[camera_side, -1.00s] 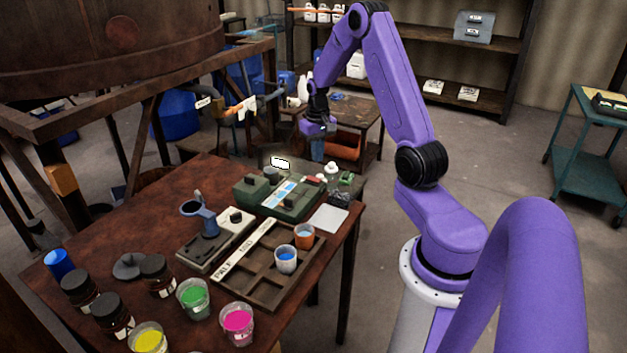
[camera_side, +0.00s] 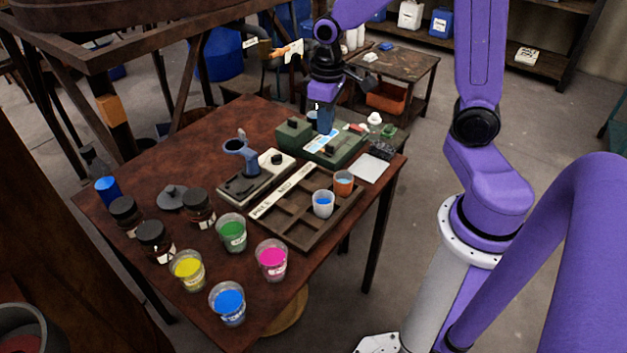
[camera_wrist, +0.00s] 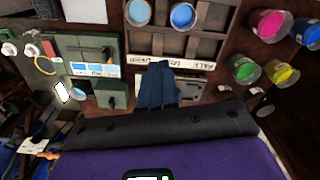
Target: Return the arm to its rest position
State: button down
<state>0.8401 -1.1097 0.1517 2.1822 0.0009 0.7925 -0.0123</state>
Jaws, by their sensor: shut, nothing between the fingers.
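My gripper (camera_side: 325,118) hangs with its fingers pointing down at the back of the work table, over or just behind the green device (camera_side: 350,147). In the wrist view its dark blue fingers (camera_wrist: 158,82) are together with nothing between them. I cannot tell from the side view how far the tips are above the device. My purple arm reaches in from the right and bends down to the gripper. The wrist view looks down on the compartment tray (camera_wrist: 168,62) and the green device (camera_wrist: 88,50).
Green (camera_side: 232,232), yellow (camera_side: 188,270), pink (camera_side: 271,260) and blue (camera_side: 228,303) paint cups are in front, beside dark jars (camera_side: 155,242).

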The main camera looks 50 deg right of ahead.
jog(key=s+a+r+n, duration=0.1)
jog(key=s+a+n, duration=0.3)
jog(key=s, duration=0.6)
jog(key=s+a+r+n, duration=0.2)
jog(key=s+n, duration=0.3)
jog(key=s, duration=0.5)
jog(key=shift+a+r, duration=0.15)
jog(key=shift+a, duration=0.7)
